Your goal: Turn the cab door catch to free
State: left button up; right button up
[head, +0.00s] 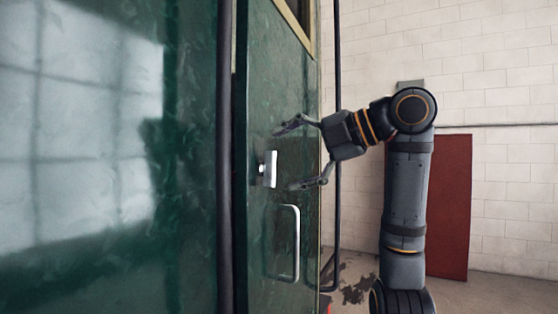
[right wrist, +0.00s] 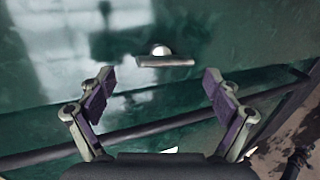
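The cab door (head: 285,85) is green and stands in the middle of the head view. Its catch (head: 268,169) is a small pale metal piece on the door, upright in the head view. In the right wrist view the catch (right wrist: 164,59) shows as a flat bar with a round knob, ahead of the fingers. My right gripper (head: 295,155) is open, one finger above the catch's height and one below, and the fingers are apart from it. The right wrist view shows the open fingers (right wrist: 160,85) with nothing between them. My left gripper is not in view.
A curved metal door handle (head: 296,243) sits just below the catch. A dark vertical rail (head: 225,150) runs left of the door, another (head: 337,200) to its right. A dark red panel (head: 455,205) leans by the pale brick wall (head: 490,60).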

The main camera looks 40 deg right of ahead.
jog(key=shift+s+d+b, duration=0.15)
jog(key=shift+s+d, duration=0.15)
jog(key=shift+s, duration=0.55)
jog(key=shift+s+d+b, duration=0.2)
jog(key=shift+s+d, duration=0.15)
jog(key=shift+s, duration=0.5)
jog(key=shift+s+d+b, duration=0.15)
jog(key=shift+s+d, duration=0.15)
jog(key=shift+s, duration=0.55)
